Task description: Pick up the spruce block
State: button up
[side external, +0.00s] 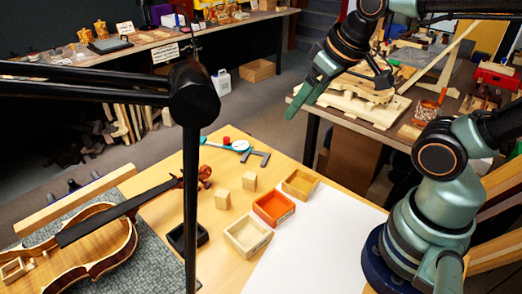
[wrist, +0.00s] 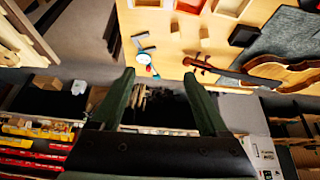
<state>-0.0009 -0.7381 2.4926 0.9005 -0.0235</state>
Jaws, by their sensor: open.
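In the wrist view the two blocks show small near the top, one left (wrist: 175,30) and one right (wrist: 203,32). My gripper (side external: 297,104) is raised high past the table's far right side, well apart from both blocks. In the wrist view its two green fingers (wrist: 159,74) are spread with nothing held between them.
Right of the blocks are a pale tray (side external: 236,245), an orange tray (side external: 259,213) and a yellowish tray (side external: 287,188). A clamp-like tool (side external: 258,158) lies behind. A violin (side external: 100,245) and black box (side external: 175,240) are left. A black stand pole (side external: 191,190) crosses the foreground.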

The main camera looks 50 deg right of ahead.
jog(key=n, duration=0.1)
jog(key=n+g, duration=0.6)
jog(key=n, duration=1.6)
send_over(250, 175)
notch_tip(250, 175, down, 12)
jog(key=f, duration=0.6)
jog(key=shift+w+d+f, duration=0.1)
jog(key=shift+d+f, duration=0.15)
jog(key=shift+f, duration=0.15)
jog(key=shift+a+f, duration=0.15)
jog(key=shift+f, duration=1.2)
jog(key=shift+a+f, duration=0.1)
jog(key=shift+f, duration=1.2)
grip_shut()
jog(key=shift+r, duration=0.1)
